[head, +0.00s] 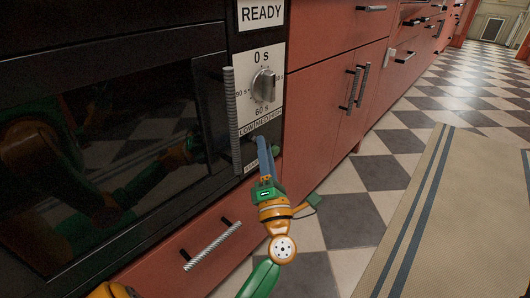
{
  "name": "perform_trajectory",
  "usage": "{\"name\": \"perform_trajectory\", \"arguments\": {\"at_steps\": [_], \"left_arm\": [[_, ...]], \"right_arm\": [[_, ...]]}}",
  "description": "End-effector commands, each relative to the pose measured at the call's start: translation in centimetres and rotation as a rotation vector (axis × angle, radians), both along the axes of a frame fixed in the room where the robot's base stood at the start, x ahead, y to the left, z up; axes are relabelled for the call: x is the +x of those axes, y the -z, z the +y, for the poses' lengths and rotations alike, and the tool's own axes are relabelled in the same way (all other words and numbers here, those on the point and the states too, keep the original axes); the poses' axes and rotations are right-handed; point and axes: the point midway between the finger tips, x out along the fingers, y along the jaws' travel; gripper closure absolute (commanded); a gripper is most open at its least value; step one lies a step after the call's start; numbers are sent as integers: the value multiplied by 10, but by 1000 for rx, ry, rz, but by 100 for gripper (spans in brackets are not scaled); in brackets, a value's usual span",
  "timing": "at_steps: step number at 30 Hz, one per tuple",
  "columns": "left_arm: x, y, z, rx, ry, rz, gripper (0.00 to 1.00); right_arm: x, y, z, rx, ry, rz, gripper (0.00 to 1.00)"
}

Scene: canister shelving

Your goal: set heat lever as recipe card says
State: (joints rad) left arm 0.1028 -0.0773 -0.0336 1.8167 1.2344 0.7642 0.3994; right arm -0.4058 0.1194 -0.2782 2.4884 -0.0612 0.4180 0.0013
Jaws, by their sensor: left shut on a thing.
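The oven's white control panel (245,60) is in the upper middle of the head view. Below the dial is a heat scale strip (259,124) reading LOW, MED and HIGH. My left gripper (262,142) is at the panel just under this strip, toward its right part. It is shut on the heat lever, which its fingers mostly hide, so I cannot tell the exact setting. No recipe card shows. My right gripper is not in view.
The dark glass oven door (110,140) with its vertical ribbed handle (231,120) is just left of the panel. A red drawer (185,240) with a ribbed handle is below. Red cabinets (325,80) run to the right. The checkered floor and a beige rug (460,220) are open.

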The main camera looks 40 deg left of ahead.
Motion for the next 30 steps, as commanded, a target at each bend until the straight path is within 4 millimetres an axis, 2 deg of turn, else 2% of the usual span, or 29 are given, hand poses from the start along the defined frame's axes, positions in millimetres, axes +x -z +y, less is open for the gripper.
{"name": "perform_trajectory", "arguments": {"at_steps": [13, 14, 16, 25, 30], "left_arm": [[0, 1, -1, -2, 2, -1, 100], [0, 1, 0, -2, 2, -1, 62], [0, 1, 0, -2, 2, -1, 43], [-1, 1, -1, -2, 1, -1, 41], [-19, 15, -20, -3, 4, 4, 41]], "right_arm": [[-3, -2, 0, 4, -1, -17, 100], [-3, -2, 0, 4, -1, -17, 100], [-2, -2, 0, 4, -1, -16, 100], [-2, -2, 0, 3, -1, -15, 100], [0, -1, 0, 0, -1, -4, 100]]}}
